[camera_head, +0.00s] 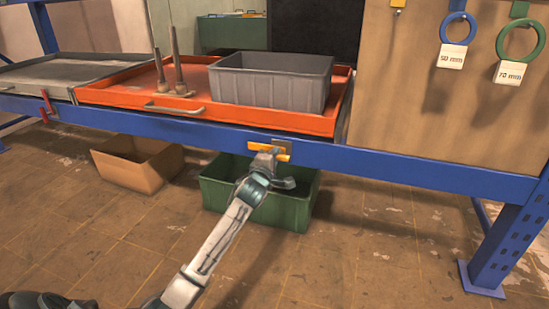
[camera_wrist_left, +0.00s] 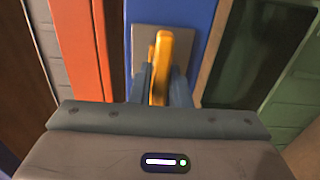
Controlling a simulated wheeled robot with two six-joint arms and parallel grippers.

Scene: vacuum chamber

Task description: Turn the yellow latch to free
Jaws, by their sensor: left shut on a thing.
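The yellow latch (camera_head: 282,157) is mounted on a small grey plate (camera_head: 281,145) on the blue beam, below the orange tray. In the head view it lies roughly level along the beam. My left gripper (camera_head: 268,158) reaches up to it from below and in front. In the left wrist view the yellow latch (camera_wrist_left: 161,62) sits between the two blue-grey fingers of my left gripper (camera_wrist_left: 160,88), which are shut on it. The fingers hide part of the latch. My right gripper is not in view.
The orange tray (camera_head: 112,96) holds a grey bin (camera_head: 268,82) and two upright metal rods. A grey tray with a red latch (camera_head: 48,104) is at the left. A green crate (camera_head: 300,207) and a cardboard box (camera_head: 137,165) stand on the floor below the beam.

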